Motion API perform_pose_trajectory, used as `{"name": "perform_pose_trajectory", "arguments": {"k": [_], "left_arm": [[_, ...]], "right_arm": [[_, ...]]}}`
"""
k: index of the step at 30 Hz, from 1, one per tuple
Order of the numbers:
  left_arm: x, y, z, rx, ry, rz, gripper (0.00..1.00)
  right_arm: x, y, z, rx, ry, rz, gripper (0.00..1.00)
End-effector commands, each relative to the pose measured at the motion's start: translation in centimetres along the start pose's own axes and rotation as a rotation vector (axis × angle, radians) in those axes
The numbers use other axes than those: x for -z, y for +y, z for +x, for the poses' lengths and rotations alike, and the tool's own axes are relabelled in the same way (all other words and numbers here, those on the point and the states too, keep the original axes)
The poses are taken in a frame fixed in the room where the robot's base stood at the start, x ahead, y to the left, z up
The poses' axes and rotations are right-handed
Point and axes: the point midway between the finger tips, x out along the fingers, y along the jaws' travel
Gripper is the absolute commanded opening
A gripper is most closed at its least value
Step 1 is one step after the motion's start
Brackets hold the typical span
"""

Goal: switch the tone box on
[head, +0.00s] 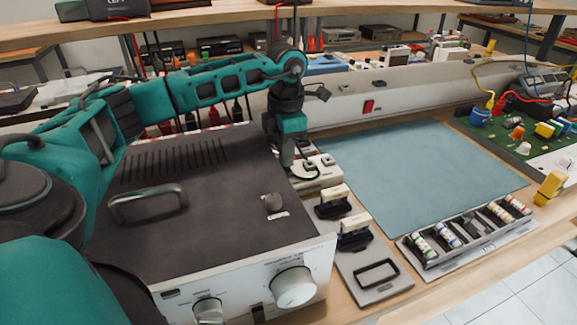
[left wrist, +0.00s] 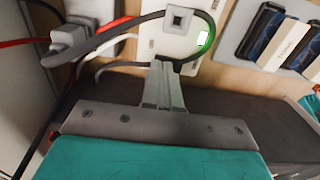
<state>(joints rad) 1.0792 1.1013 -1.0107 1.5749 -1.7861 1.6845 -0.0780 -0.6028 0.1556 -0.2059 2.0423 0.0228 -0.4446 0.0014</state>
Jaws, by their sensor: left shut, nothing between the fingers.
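A large box with a dark vented top (head: 180,190) and a pale front stands at the left. Its front has two round knobs (head: 294,287) and a small dark switch (head: 259,313); no label reads clearly as the tone box. My left gripper (head: 289,166) points down behind its far right corner, beside a pale socket strip (head: 322,172). In the left wrist view, my left gripper's fingers (left wrist: 162,68) are together and empty, close to the strip (left wrist: 165,42). A small green light (left wrist: 203,39) glows on it, partly behind a dark cable. Contact is unclear.
A grey plug (left wrist: 75,42) and cables lie by the fingers. Black-and-cream blocks (head: 334,203) stand on a grey holder to the right. A blue-grey mat (head: 420,165) is bare. A tray of small cylinders (head: 468,235) lies at its front edge.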

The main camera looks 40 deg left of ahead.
Motion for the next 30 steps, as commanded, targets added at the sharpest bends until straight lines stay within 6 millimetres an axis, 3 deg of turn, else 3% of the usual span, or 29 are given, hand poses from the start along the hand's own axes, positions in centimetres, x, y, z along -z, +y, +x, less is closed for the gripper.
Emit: {"name": "perform_pose_trajectory", "arguments": {"k": [4, 19, 30], "left_arm": [[0.0, 0.0, -1.7, -0.001, -0.001, 0.000, 0.00], [0.0, 0.0, -5.7, -0.001, -0.001, 0.000, 0.00], [0.0, 0.0, -5.9, -0.001, -0.001, 0.000, 0.00]], "right_arm": [[1.2, 0.4, -0.6, -0.010, 0.014, -0.005, 0.00], [0.9, 1.5, -2.3, -0.048, -0.010, 0.000, 0.00], [0.6, 1.9, -2.4, -0.058, -0.010, -0.001, 0.00]]}}
